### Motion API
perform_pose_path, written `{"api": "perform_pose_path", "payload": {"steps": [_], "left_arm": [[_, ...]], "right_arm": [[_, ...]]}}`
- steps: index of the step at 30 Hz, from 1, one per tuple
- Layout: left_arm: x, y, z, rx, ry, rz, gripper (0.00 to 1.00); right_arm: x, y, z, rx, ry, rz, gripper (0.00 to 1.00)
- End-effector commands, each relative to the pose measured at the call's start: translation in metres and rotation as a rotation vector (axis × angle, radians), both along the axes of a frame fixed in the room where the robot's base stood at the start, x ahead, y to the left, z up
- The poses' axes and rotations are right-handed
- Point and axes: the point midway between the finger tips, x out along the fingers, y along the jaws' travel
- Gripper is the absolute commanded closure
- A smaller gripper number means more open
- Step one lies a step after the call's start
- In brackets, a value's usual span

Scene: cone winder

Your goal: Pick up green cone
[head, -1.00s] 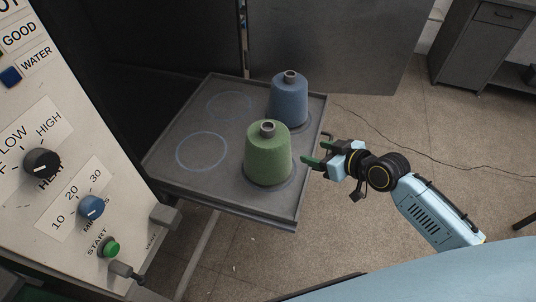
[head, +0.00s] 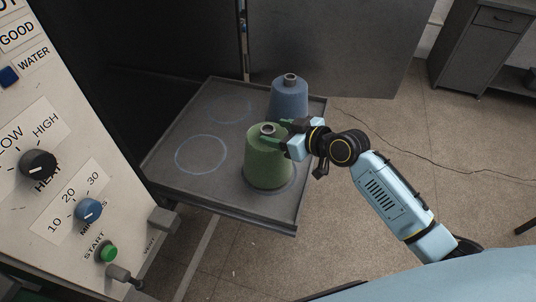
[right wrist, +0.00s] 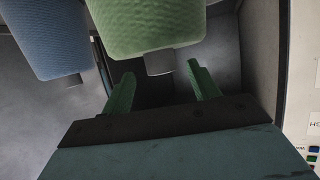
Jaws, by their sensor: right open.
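The green cone (head: 266,165) stands upright at the front right of the grey tray, with a grey tube end at its top. My right gripper (head: 286,135) is open at the upper right side of this cone, with nothing held. In the right wrist view the green cone (right wrist: 145,25) shows upside down, ahead of the two open green fingers (right wrist: 161,88), its tube end between their lines. Whether a finger touches the cone I cannot tell. My left gripper is not in view.
A blue cone (head: 289,96) stands just behind the green one, close to my right gripper. The grey tray (head: 215,185) has two empty ringed spots on its left. A control panel (head: 60,150) with knobs stands at the left. Open floor lies right of the tray.

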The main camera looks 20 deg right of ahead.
Motion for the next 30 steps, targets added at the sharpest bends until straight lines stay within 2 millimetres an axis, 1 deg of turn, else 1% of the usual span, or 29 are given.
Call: {"api": "perform_pose_path", "payload": {"steps": [2,6,9,15,16,27,30], "left_arm": [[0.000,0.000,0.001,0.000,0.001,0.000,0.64],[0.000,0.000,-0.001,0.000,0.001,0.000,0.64],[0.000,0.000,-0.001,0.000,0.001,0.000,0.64],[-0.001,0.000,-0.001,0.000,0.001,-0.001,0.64],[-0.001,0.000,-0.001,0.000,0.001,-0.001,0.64],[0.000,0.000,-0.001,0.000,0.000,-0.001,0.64],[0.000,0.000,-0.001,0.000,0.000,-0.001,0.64]], "right_arm": [[0.011,0.010,-0.002,0.004,-0.001,0.000,0.39],[0.024,0.018,-0.010,0.001,0.000,0.000,0.39],[0.028,0.021,-0.012,0.000,0.000,0.000,0.39],[0.028,0.021,-0.012,-0.001,-0.001,0.000,0.39],[0.028,0.021,-0.012,-0.001,-0.001,0.000,0.41],[0.028,0.020,-0.012,0.000,0.000,0.000,0.89],[0.028,0.020,-0.012,0.000,0.000,0.000,1.00]]}}
